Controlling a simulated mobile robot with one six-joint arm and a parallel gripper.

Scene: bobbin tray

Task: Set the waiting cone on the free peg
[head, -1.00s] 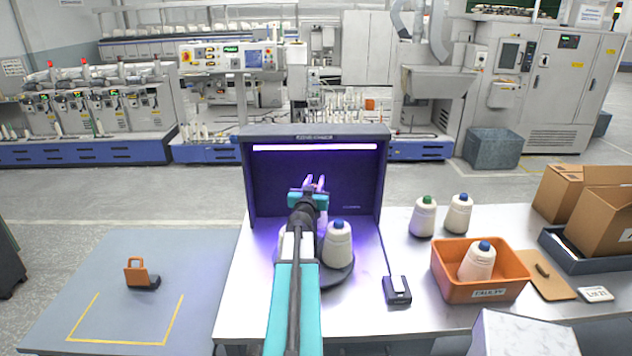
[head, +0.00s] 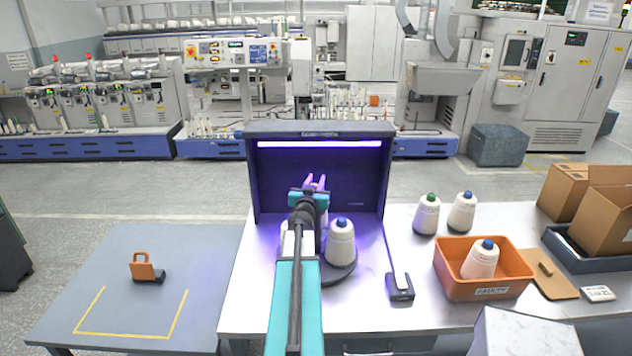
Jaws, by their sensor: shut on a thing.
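My gripper (head: 315,182) is inside the dark booth (head: 320,129), above a round dark tray (head: 343,273). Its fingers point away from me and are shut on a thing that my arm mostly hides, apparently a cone. A white cone with a blue tip (head: 341,242) stands upright on the tray, just right of my arm. A pale cone-like shape (head: 288,243) shows in part at the left edge of my arm. I cannot see a free peg; my arm covers much of the tray.
Right of the booth stand a green-tipped cone (head: 427,214) and a blue-tipped cone (head: 462,212). An orange bin (head: 487,291) holds another blue-tipped cone. A small dark device (head: 399,287) lies near the tray. An orange-handled object (head: 146,268) sits on the left table.

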